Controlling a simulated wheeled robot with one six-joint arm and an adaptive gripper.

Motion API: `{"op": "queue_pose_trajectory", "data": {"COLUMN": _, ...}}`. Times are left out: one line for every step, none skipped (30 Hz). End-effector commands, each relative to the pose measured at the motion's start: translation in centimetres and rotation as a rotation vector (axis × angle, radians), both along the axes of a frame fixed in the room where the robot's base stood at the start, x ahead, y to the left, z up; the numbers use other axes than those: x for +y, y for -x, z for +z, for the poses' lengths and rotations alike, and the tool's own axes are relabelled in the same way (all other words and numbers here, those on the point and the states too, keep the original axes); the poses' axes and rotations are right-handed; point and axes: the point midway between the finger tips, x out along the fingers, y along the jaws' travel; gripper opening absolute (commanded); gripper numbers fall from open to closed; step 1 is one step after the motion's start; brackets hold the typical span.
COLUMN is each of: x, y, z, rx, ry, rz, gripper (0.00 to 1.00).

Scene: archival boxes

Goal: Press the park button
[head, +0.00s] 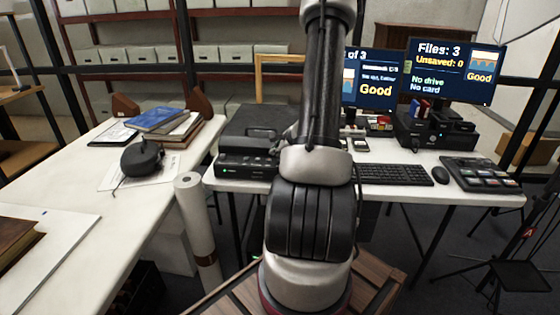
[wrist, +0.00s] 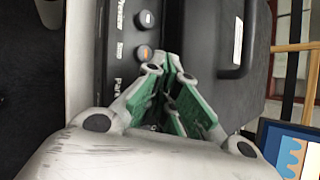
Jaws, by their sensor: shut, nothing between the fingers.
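A black scanner (head: 235,168) with a small green light stands on the white desk behind my arm in the head view. In the wrist view, its black front panel (wrist: 112,30) runs up the left side, with a round button by the label reading like "Preview" and an orange-ringed button (wrist: 143,52) below it. The "Park" label (wrist: 117,82) shows lower down, partly cut off by my gripper. The park button itself is hidden behind the fingers. My gripper (wrist: 172,62) is shut and empty, its green-padded fingers over the panel edge. Contact cannot be told. The head view does not show the gripper.
The scanner's dark lid with a handle (wrist: 236,40) lies right of the fingers. A keyboard (head: 395,175), a mouse (head: 440,175), a button panel (head: 480,175) and monitors (head: 455,70) are on the desk. A white roll (head: 196,225) stands by the left table.

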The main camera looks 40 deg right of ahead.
Motion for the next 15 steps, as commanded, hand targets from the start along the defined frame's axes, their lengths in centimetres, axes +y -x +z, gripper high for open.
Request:
{"op": "queue_pose_trajectory", "data": {"x": 0.00, "y": -0.02, "z": 0.32, "rx": -0.001, "ry": 0.001, "rz": 0.000, "gripper": 0.00}}
{"op": "queue_pose_trajectory", "data": {"x": 0.02, "y": -0.01, "z": 0.47, "rx": 0.000, "ry": 0.001, "rz": 0.001, "gripper": 0.00}}
{"op": "queue_pose_trajectory", "data": {"x": 0.01, "y": 0.00, "z": 0.63, "rx": 0.000, "ry": 0.001, "rz": 0.001, "gripper": 0.00}}
{"op": "queue_pose_trajectory", "data": {"x": 0.01, "y": -0.01, "z": 0.72, "rx": 0.000, "ry": 0.001, "rz": 0.001, "gripper": 0.00}}
{"op": "queue_pose_trajectory", "data": {"x": 0.01, "y": 0.00, "z": 0.78, "rx": 0.000, "ry": 0.001, "rz": 0.001, "gripper": 0.00}}
{"op": "queue_pose_trajectory", "data": {"x": 0.00, "y": 0.01, "z": 0.81, "rx": 0.000, "ry": 0.000, "rz": 0.000, "gripper": 0.00}}
{"op": "queue_pose_trajectory", "data": {"x": 0.00, "y": 0.01, "z": 0.81, "rx": 0.000, "ry": 0.000, "rz": 0.000, "gripper": 0.00}}
{"op": "queue_pose_trajectory", "data": {"x": 0.00, "y": 0.01, "z": 0.80, "rx": 0.000, "ry": 0.000, "rz": 0.000, "gripper": 0.00}}
{"op": "queue_pose_trajectory", "data": {"x": 0.00, "y": 0.01, "z": 0.80, "rx": 0.000, "ry": 0.000, "rz": 0.000, "gripper": 0.00}}
{"op": "queue_pose_trajectory", "data": {"x": 0.00, "y": 0.01, "z": 0.80, "rx": 0.000, "ry": 0.000, "rz": 0.000, "gripper": 0.00}}
{"op": "queue_pose_trajectory", "data": {"x": -0.01, "y": 0.01, "z": 0.79, "rx": 0.001, "ry": 0.000, "rz": -0.001, "gripper": 0.00}}
{"op": "queue_pose_trajectory", "data": {"x": -0.01, "y": 0.01, "z": 0.79, "rx": 0.001, "ry": 0.000, "rz": -0.001, "gripper": 0.00}}
{"op": "queue_pose_trajectory", "data": {"x": 0.00, "y": 0.01, "z": 0.82, "rx": 0.000, "ry": 0.000, "rz": 0.000, "gripper": 0.00}}
{"op": "queue_pose_trajectory", "data": {"x": -0.01, "y": 0.00, "z": 0.89, "rx": 0.000, "ry": 0.000, "rz": 0.000, "gripper": 0.00}}
{"op": "queue_pose_trajectory", "data": {"x": -0.02, "y": -0.02, "z": 1.07, "rx": -0.001, "ry": 0.001, "rz": -0.001, "gripper": 0.00}}
